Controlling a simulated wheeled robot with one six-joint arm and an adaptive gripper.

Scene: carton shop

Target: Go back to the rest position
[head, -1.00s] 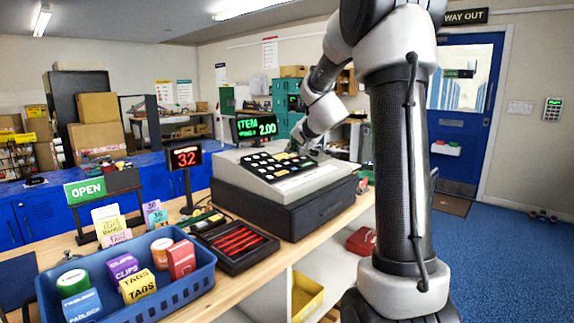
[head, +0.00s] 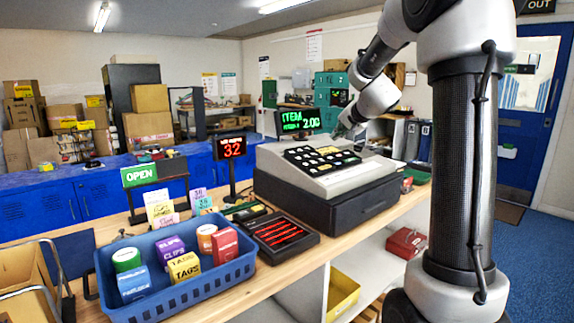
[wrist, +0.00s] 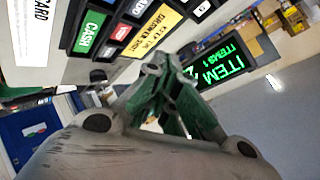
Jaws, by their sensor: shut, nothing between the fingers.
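My gripper (head: 343,130) is at the far back edge of the cash register (head: 340,208), just above and behind its keypad in the head view. In the wrist view its fingers (wrist: 168,85) are together and empty, with keys marked CASH and others beyond them. The gripper looks apart from the keys. My arm is bent, rising from its column at the right and reaching over to the register. The register display (head: 298,121) reads ITEM and 2.00, and shows in the wrist view (wrist: 222,62) right of the fingers.
A blue basket (head: 185,290) of small boxes stands at the front left of the counter. A black tray (head: 275,238) with red pens, a red 32 display (head: 231,147) and an OPEN sign (head: 139,175) stand near the register. Blue floor (head: 545,240) is clear at right.

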